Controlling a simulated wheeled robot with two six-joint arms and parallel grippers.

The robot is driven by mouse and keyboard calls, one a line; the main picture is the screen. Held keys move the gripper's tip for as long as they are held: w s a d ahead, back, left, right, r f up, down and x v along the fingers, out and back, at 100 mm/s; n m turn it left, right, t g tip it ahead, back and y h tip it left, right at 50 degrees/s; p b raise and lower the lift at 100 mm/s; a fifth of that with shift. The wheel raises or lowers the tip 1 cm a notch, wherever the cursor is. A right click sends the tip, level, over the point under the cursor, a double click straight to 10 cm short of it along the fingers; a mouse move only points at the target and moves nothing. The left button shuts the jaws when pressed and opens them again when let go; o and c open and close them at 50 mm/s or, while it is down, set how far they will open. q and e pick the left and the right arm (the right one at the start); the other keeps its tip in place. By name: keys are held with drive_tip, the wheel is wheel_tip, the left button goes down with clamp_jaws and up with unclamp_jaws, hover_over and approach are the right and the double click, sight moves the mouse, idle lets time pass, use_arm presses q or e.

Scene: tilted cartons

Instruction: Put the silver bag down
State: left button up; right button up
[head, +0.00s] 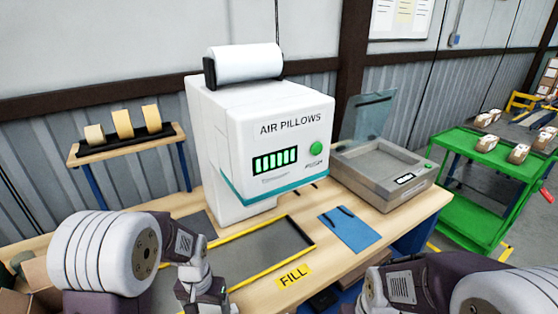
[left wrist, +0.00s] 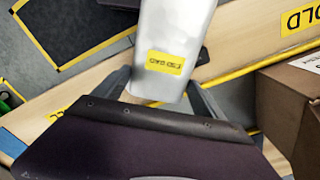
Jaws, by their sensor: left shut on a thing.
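The silver bag (left wrist: 178,30) is in the left wrist view, with a small yellow label on its lower part. My left gripper (left wrist: 160,88) is shut on the bag's near end, one grey finger on each side. The bag stretches away from the gripper past the top edge of the picture, so its far end is hidden. The bag does not show in the head view, where only links of my arms are seen at the bottom. My right gripper is in neither view.
A brown carton (left wrist: 295,110) stands right of the gripper. A yellow sign ending in "OLD" (left wrist: 300,19) lies beyond it. On the bench, a yellow-edged dark mat (head: 268,250) lies before the air pillow machine (head: 265,110), with a blue pad (head: 348,231) and grey lidded box (head: 385,178) to the right.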

use_arm(q)
drive_tip(key=shift+w+n, duration=0.35)
drive_tip(key=shift+n, duration=0.15)
